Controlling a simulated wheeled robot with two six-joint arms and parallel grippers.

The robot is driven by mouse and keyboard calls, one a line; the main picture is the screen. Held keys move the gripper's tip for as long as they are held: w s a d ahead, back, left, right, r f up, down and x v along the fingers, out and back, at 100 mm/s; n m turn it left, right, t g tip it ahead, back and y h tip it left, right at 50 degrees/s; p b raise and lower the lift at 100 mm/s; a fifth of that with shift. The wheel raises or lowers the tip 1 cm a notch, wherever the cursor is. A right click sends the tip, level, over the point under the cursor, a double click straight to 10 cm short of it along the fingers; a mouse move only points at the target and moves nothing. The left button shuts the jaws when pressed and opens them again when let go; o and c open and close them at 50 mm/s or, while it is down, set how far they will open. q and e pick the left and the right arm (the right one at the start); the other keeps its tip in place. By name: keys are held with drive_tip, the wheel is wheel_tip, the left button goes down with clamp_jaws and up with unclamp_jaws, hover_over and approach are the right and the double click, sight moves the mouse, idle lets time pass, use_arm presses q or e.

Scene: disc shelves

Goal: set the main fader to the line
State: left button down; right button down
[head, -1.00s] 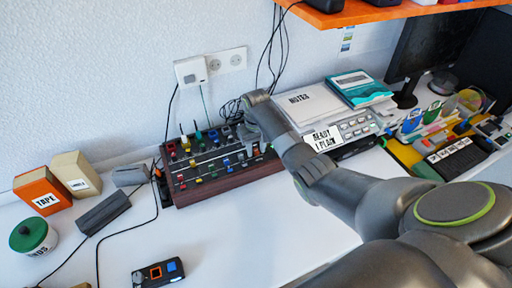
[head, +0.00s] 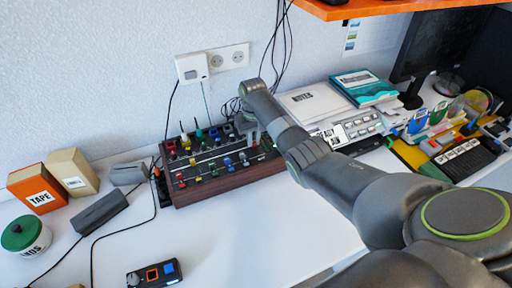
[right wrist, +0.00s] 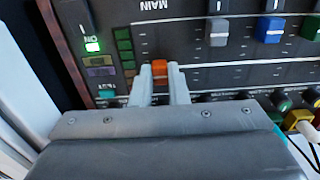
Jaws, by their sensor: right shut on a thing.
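The mixer (head: 222,187) is a dark panel with wooden sides on the white desk, carrying coloured knobs and faders. In the right wrist view the main fader is an orange cap (right wrist: 160,73) below the printed word MAIN. My right gripper (right wrist: 162,82) is shut on this cap, with one pale finger on each side. Scale ticks run beside the fader; I cannot tell which mark is the line. In the head view my right gripper (head: 253,138) is at the right end of the mixer, and the cap is hidden there. My left gripper is not in view.
Grey (right wrist: 218,32) and blue (right wrist: 269,30) faders stand right of the main fader, with coloured knobs below them. A lit green switch (right wrist: 92,44) is at the left. Papers marked NOTES (head: 312,103) lie right of the mixer.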

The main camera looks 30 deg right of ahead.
drive_tip(key=shift+w, duration=0.1)
drive_tip(key=c, duration=1.4)
unclamp_jaws()
wheel_tip(320, 180, up, 18)
drive_tip(key=p, duration=0.3)
drive_tip(key=shift+f, duration=0.25)
